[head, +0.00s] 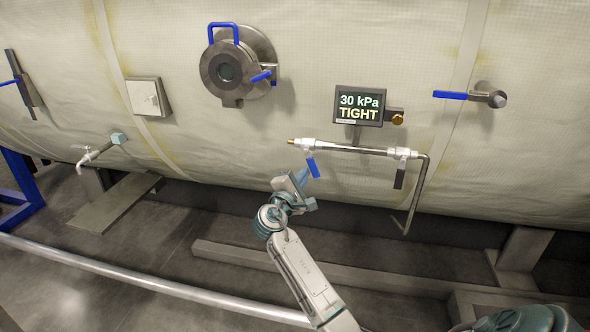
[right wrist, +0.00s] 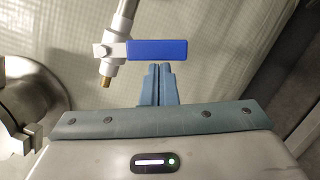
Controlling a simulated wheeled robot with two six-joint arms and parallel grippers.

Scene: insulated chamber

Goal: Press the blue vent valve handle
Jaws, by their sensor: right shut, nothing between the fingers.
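A blue lever handle (head: 313,167) hangs down from the left valve on the white pipe below the display; this appears to be the vent valve handle. In the right wrist view the handle (right wrist: 157,50) lies across the picture just beyond my fingertips, joined to a white valve body with a brass tip. My right gripper (head: 302,178) is shut and empty, close to the handle's lower end. Its pale blue fingers (right wrist: 158,70) are together, and I cannot tell whether they touch the handle. My left gripper is not in view.
A display (head: 360,106) reads "30 kPa TIGHT". A black lever (head: 400,175) hangs from the pipe's right valve. Another blue lever (head: 450,95) is on the wall at right. A round port (head: 227,70) with blue handles is at upper left. A rail (head: 150,285) crosses the lower left.

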